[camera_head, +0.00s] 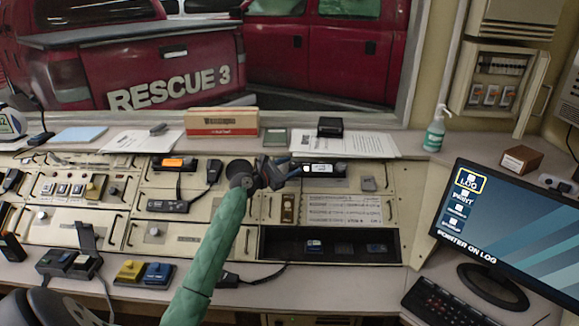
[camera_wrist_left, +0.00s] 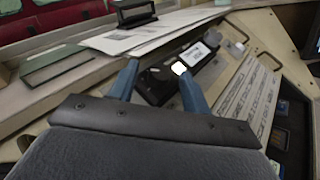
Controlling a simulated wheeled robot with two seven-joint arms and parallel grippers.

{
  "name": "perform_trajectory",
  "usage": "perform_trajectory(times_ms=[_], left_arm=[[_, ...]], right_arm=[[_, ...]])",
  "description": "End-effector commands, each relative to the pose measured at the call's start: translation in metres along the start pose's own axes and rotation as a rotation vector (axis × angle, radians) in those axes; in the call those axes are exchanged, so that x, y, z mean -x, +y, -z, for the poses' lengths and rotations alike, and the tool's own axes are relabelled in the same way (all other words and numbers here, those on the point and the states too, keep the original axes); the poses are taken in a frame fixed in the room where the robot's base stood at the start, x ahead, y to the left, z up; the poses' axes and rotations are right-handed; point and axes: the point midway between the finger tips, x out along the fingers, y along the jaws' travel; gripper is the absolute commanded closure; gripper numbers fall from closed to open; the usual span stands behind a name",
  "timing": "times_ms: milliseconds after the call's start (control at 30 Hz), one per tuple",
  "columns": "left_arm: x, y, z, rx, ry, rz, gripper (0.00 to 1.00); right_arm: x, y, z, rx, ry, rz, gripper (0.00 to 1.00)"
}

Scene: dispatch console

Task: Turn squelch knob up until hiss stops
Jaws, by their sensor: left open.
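A black radio unit (camera_head: 325,170) with a white display is set in the console panel, right of my left gripper. The unit also shows in the left wrist view (camera_wrist_left: 197,56), with a small bright white round spot (camera_wrist_left: 180,68) at its near end by the right fingertip. Dark knob-like shapes lie between the fingers; I cannot tell which is the squelch knob. My left gripper (camera_head: 296,168) is open, its blue fingers pointing at the unit's left end. In the wrist view the fingers (camera_wrist_left: 157,70) stand apart with nothing visibly held. My right gripper is not in view.
Papers (camera_head: 358,143) and a black stamp-like block (camera_head: 330,127) lie on the ledge behind the unit. A handset (camera_head: 213,172) sits left of my gripper. An open dark tray (camera_head: 350,256) is below. A monitor (camera_head: 515,225) stands at right.

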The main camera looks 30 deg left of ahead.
Motion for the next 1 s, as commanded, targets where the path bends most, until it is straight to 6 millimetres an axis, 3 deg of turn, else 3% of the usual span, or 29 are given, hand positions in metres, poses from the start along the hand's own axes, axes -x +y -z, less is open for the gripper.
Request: perform_trajectory(times_ms=[267,500,1000], left_arm=[[-0.0020,-0.0004,0.0005,0.000,0.000,0.000,0.52],[-0.0018,-0.0004,0.0005,0.000,0.001,0.000,0.95],[-0.0018,0.0035,0.0009,-0.047,0.008,0.114,0.97]], right_arm=[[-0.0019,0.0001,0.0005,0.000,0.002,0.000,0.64],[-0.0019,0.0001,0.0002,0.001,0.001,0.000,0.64],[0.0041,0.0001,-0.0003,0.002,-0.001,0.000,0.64]])
